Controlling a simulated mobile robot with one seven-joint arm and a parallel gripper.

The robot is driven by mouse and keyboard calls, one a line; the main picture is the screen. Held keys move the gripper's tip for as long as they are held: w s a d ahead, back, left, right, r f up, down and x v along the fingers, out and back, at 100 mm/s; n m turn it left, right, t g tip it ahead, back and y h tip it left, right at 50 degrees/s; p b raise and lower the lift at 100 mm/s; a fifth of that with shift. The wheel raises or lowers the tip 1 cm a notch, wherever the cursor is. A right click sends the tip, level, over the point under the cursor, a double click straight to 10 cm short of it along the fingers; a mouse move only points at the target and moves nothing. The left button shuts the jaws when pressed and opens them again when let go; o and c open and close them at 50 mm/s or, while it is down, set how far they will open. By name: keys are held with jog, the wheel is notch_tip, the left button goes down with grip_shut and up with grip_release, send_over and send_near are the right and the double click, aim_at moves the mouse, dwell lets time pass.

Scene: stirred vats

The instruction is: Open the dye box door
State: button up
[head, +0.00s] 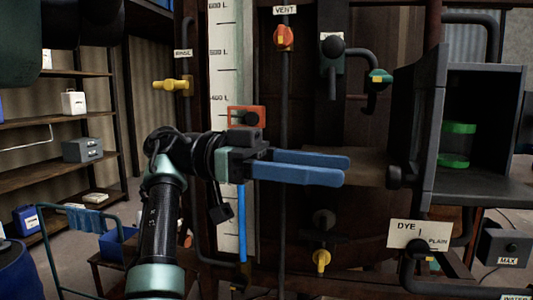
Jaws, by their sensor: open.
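The dye box (486,190) is a dark grey box at the right of the head view. Its inside is in view, with a green-banded clear jar (458,145) standing in it. A dark panel (424,110), which looks like the door swung out, stands at its left side. A round black knob (400,177) sticks out at the panel's lower left. My gripper (346,170) has two blue fingers pointing right, parted and empty. The fingertips are left of the knob, at about its height, with a gap in the picture. I cannot tell the depth between them.
A DYE label (418,235) and black pipes sit below the box. A vertical pipe with a red VENT valve (284,37) and a level scale (224,60) stand behind my arm. A yellow RINSE valve (173,84) is left. Shelves (60,117) stand far left.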

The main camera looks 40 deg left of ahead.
jog(key=p+v, duration=0.7)
jog(key=p, duration=0.1)
jog(key=shift+a, duration=0.2)
dwell(0.7)
